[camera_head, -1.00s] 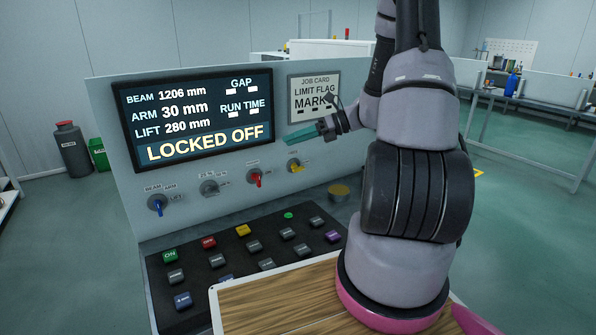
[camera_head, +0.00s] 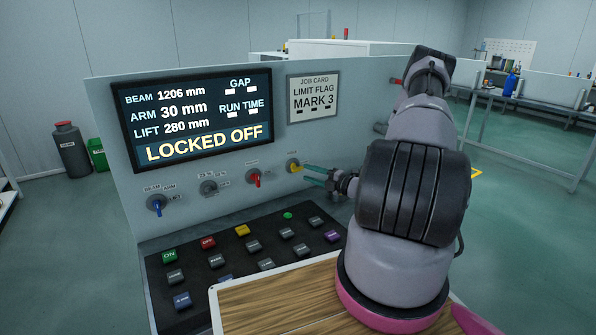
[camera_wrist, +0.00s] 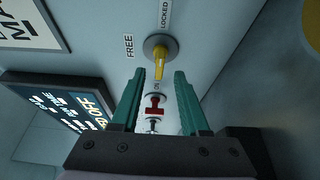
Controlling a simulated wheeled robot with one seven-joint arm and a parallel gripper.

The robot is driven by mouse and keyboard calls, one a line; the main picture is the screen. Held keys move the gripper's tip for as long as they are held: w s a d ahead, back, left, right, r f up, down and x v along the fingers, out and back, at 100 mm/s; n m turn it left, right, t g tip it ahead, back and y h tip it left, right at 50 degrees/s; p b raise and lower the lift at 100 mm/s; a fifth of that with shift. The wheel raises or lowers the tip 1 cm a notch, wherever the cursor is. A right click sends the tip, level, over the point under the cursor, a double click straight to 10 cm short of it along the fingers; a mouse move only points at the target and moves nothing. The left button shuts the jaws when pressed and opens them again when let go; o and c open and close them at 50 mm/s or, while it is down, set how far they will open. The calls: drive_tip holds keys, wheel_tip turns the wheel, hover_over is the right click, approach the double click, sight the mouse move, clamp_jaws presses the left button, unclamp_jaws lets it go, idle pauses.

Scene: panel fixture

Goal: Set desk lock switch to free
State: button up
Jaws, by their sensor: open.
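The desk lock switch (camera_head: 294,167) is a yellow lever on a round grey base, on the panel's right side. In the wrist view the yellow switch (camera_wrist: 160,58) stands ahead of the fingertips, near labels FREE (camera_wrist: 129,46) and LOCKED (camera_wrist: 164,15). Its lever lies about in line with LOCKED. My gripper (camera_head: 304,174) has teal fingers pointing left at the switch. In the wrist view my gripper (camera_wrist: 161,72) is open, its fingers on either side of the line to the lever; I cannot tell whether they touch it. The display (camera_head: 197,120) reads LOCKED OFF.
A red switch (camera_head: 255,178), a grey switch (camera_head: 209,187) and a blue switch (camera_head: 157,205) stand left on the same panel. Below lies a sloped board of buttons (camera_head: 216,262). A job card (camera_head: 313,98) hangs above the yellow switch.

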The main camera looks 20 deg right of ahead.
sight(300, 170)
drive_tip(key=shift+x, duration=2.75)
clamp_jaws()
